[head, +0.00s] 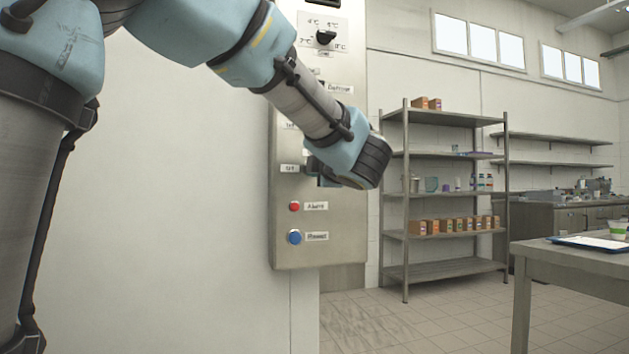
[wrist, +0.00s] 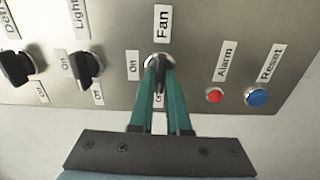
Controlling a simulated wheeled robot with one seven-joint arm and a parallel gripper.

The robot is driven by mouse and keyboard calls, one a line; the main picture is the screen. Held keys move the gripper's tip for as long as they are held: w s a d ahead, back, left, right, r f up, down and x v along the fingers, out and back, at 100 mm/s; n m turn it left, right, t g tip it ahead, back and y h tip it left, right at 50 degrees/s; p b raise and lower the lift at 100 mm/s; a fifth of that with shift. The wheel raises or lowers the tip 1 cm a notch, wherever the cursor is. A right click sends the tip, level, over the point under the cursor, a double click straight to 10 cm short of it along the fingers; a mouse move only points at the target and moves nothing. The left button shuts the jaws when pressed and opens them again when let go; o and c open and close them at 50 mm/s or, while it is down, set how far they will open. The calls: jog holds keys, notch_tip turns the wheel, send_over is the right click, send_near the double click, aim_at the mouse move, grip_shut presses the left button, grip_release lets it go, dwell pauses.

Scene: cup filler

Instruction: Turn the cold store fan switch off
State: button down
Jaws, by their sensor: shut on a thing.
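The fan switch (wrist: 158,61) is a dark rotary knob under the "Fan" label in the wrist view, on a grey metal control panel (head: 338,250). My gripper (wrist: 161,75) has its two teal fingers closed on this knob from both sides. The fingers partly cover the knob and the "Off" label below it; the "On" label (wrist: 132,65) is clear. I cannot tell exactly which way the knob points. In the head view my arm hides the fan switch and the fingertips.
The light knob (wrist: 86,66) and the defrost knob (wrist: 17,67) lie left of the fan knob in the wrist view. A red alarm button (wrist: 214,95) and a blue reset button (wrist: 257,96) lie to its right. A metal shelf rack (head: 442,236) and a table (head: 560,258) stand farther right.

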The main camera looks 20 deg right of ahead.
jog(key=shift+n, duration=0.3)
dwell(0.4)
jog(key=c, duration=0.9)
grip_release()
jog(key=s, duration=0.3)
jog(key=s+a, duration=0.1)
jog(key=s, duration=0.6)
jog(key=shift+s+a, duration=0.15)
jog(key=shift+s, duration=0.2)
jog(key=shift+s, duration=0.1)
